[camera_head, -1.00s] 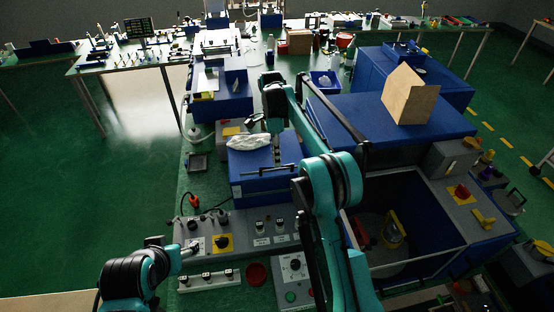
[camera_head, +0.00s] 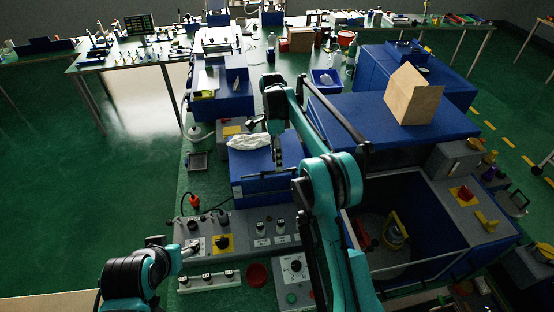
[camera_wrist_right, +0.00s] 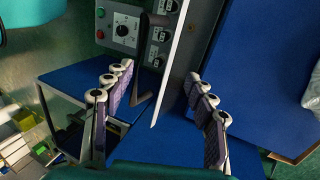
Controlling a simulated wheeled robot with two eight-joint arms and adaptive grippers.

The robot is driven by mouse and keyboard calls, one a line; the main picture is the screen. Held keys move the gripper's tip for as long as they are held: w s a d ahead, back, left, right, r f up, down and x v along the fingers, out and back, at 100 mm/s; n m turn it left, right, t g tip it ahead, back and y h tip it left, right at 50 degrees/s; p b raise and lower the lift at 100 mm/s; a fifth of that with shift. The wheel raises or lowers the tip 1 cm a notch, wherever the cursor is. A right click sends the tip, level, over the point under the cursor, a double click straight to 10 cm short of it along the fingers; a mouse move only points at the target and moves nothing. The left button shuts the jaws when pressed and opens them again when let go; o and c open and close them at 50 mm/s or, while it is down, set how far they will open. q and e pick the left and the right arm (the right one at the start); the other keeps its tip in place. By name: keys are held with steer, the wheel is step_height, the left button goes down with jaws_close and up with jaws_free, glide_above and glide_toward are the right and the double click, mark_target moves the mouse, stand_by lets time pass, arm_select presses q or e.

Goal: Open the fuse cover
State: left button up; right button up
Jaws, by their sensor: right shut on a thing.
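My right gripper (camera_head: 277,152) is over the blue box (camera_head: 255,188) in the middle of the bench. In the right wrist view its two ribbed fingers (camera_wrist_right: 160,110) stand either side of a thin, pale-edged panel (camera_wrist_right: 176,65), which I take for the fuse cover. A dark bracket-like handle (camera_wrist_right: 152,50) shows beside that panel. The gripper is shut on the cover, though the contact itself is hard to see. My left gripper (camera_head: 188,250) is low at the left, by the grey control panel (camera_head: 265,227); its fingers are too small to read.
A crumpled white bag (camera_head: 249,142) lies on the blue box. The control panel has knobs and a yellow switch plate (camera_head: 221,244). A large blue machine with an open bin (camera_head: 420,240) stands at the right, a cardboard box (camera_head: 412,95) on top. Green floor is clear at left.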

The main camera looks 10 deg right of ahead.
steer(key=shift+w+f, duration=0.2)
steer(key=v, duration=0.7)
steer(key=shift+r, duration=0.4)
steer(key=shift+s, duration=0.15)
